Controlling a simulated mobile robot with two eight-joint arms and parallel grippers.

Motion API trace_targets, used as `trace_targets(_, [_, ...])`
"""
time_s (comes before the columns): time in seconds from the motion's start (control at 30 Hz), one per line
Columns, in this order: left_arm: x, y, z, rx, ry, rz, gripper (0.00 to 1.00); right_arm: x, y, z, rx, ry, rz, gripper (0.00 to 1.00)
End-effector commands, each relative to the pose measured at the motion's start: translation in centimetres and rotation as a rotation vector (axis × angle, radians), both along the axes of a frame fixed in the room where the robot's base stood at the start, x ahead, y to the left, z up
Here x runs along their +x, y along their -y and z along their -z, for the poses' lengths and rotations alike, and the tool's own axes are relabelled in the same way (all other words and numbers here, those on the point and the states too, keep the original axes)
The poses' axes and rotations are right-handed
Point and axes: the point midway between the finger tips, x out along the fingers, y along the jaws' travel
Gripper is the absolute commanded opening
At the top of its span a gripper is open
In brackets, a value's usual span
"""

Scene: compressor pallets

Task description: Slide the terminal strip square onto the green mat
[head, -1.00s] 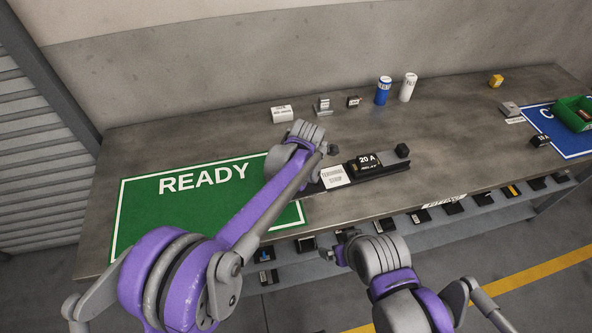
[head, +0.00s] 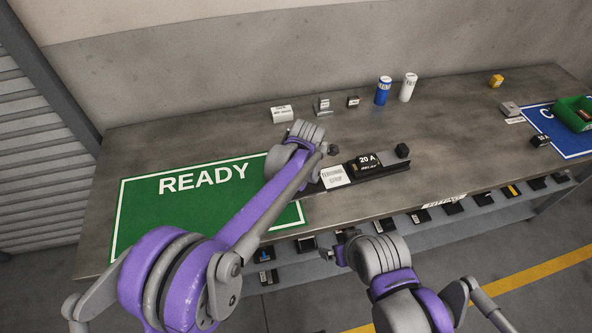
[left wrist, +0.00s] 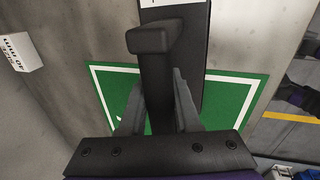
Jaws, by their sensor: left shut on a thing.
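The terminal strip (head: 336,175) is a long dark rail on the workbench, with a white label at its left part and a black "20 A" relay block farther right. It also shows in the left wrist view (left wrist: 205,50). The green mat (head: 145,215), marked READY, lies left of it and also shows below the fingers in the left wrist view (left wrist: 232,104). My left gripper (left wrist: 158,105) is shut on the strip's black upright handle at its left end.
A white box (head: 281,114), small grey and dark parts, a blue can (head: 383,91) and a white can (head: 408,87) stand behind the strip. A blue mat (head: 560,138) with a green bin (head: 576,112) is far right. A shelf with several parts runs below the bench front.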

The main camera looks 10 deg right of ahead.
Motion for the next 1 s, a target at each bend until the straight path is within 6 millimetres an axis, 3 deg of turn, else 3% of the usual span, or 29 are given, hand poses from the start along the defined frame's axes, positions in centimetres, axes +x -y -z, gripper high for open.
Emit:
trace_targets(0.37, [0.0, -0.4, 0.0, 0.000, 0.001, -0.001, 0.00, 0.0, 0.0, 0.1, 0.000, 0.000, 0.000, 0.99])
trace_targets(1.0, [0.0, -6.8, 0.1, 0.001, 0.000, -0.002, 0.00, -0.2, 0.0, 0.7, 0.000, -0.004, 0.000, 0.99])
